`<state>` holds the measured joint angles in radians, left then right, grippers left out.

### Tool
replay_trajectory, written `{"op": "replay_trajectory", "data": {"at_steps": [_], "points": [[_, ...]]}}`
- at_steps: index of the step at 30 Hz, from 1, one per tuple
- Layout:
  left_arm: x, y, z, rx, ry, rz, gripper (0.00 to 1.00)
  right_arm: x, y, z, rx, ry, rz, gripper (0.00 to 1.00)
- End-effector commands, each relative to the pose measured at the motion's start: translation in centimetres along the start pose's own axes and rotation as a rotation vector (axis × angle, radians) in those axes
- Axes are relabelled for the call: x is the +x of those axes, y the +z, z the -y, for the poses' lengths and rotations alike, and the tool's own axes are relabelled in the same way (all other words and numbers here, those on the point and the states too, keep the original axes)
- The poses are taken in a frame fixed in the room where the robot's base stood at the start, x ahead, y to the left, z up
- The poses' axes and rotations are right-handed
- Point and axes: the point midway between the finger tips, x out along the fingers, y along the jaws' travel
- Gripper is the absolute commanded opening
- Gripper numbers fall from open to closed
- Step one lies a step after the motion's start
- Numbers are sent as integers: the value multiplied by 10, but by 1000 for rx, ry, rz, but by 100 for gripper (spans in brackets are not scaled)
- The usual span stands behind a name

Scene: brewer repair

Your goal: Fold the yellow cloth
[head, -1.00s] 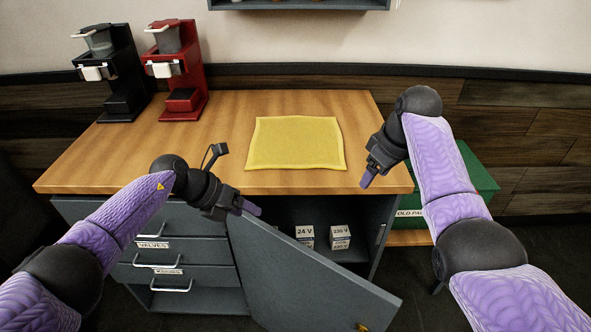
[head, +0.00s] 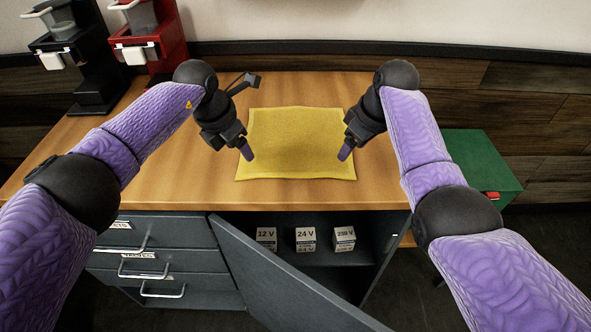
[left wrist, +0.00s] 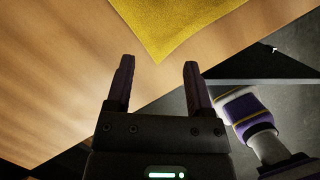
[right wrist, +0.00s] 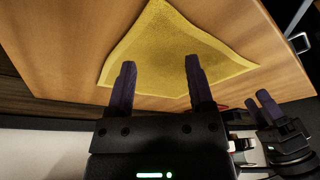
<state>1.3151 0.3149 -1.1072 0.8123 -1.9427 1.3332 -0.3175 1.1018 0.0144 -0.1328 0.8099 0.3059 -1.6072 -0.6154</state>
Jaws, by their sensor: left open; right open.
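The yellow cloth (head: 296,140) lies flat and spread out on the wooden counter, roughly square. A corner of the cloth (left wrist: 180,25) shows ahead of the fingers in the left wrist view, and much of the cloth (right wrist: 175,50) shows in the right wrist view. My left gripper (head: 247,152) is open and empty at the cloth's left edge; its fingers (left wrist: 158,75) stand apart. My right gripper (head: 345,153) is open and empty at the cloth's right edge, its fingers (right wrist: 160,80) also apart. Neither holds the cloth; whether they touch it I cannot tell.
The wooden counter (head: 180,180) is clear around the cloth. A black brewer (head: 75,50) and a red brewer (head: 150,40) stand at the back left. Below, a grey cabinet door (head: 290,275) hangs open before several labelled boxes (head: 305,239). A green bin (head: 480,165) stands at right.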

Motion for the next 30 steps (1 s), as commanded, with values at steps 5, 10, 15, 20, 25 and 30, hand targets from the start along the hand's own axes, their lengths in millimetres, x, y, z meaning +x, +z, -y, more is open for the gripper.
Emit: {"op": "replay_trajectory", "data": {"at_steps": [5, 10, 15, 20, 25, 30], "points": [[35, -10, 1, -3, -4, -1, 68, 34, 11, 0, 2, -2, 2, 68], [50, -16, 0, -2, -1, 0, 68, 50, 16, 0, 1, 0, 1, 68], [52, -16, 0, -1, -1, 1, 68, 51, 16, 0, 0, 1, -1, 68], [56, -17, 0, -2, -2, 0, 68, 55, 17, 0, 1, 0, 1, 68], [58, -18, 0, -2, -3, -1, 59, 58, 18, 0, 1, -1, 2, 59], [58, -18, 0, -2, -3, -2, 41, 58, 18, 0, 1, -1, 2, 41]]}}
